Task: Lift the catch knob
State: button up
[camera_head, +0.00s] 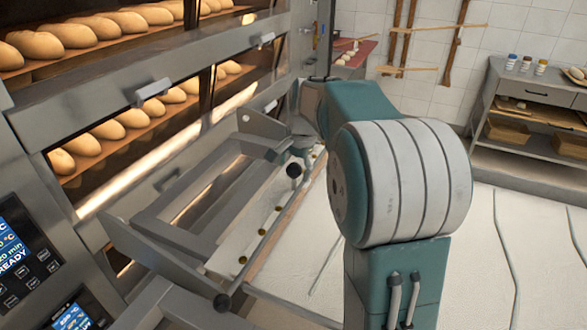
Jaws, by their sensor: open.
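A round black knob (294,169) shows at the far end of the pulled-out steel frame below the ovens, beside a bracket plate. A second black knob (221,301) sits at the near end of a thin bar along the frame's right side. I cannot tell for certain which one is the catch knob. My gripper (292,152) is at the far knob, just above it in the picture, and open. My arm hides part of the gripper, and I cannot tell whether its fingers touch the knob.
The steel frame (150,240) juts out from the deck ovens, with oven handles (152,90) and lit bread shelves above. A control panel (22,250) is at the left. A side table (535,93) stands at the back right.

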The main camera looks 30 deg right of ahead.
notch_tip(320, 180, up, 12)
jog(key=s+d, duration=0.1)
jog(key=s, duration=0.1)
jog(key=shift+f, duration=0.2)
dwell(0.4)
jog(key=s+a+f+n+t, duration=0.1)
jog(key=s+a+n+t, duration=0.1)
jog(key=s+a+n, duration=0.65)
jog(key=s+a+f+n, duration=0.1)
jog(key=s+a+f, duration=0.1)
jog(key=s, duration=0.3)
jog(key=s+a+f+n+t, duration=0.1)
jog(key=s+a+f, duration=0.1)
jog(key=s+f, duration=0.2)
jog(key=s+a+f+n+h, duration=0.1)
jog(key=s+a+f+n, duration=0.1)
jog(key=s, duration=0.4)
jog(key=shift+a+f+t, duration=0.3)
jog(key=shift+a+f, duration=0.15)
jog(key=shift+a, duration=0.05)
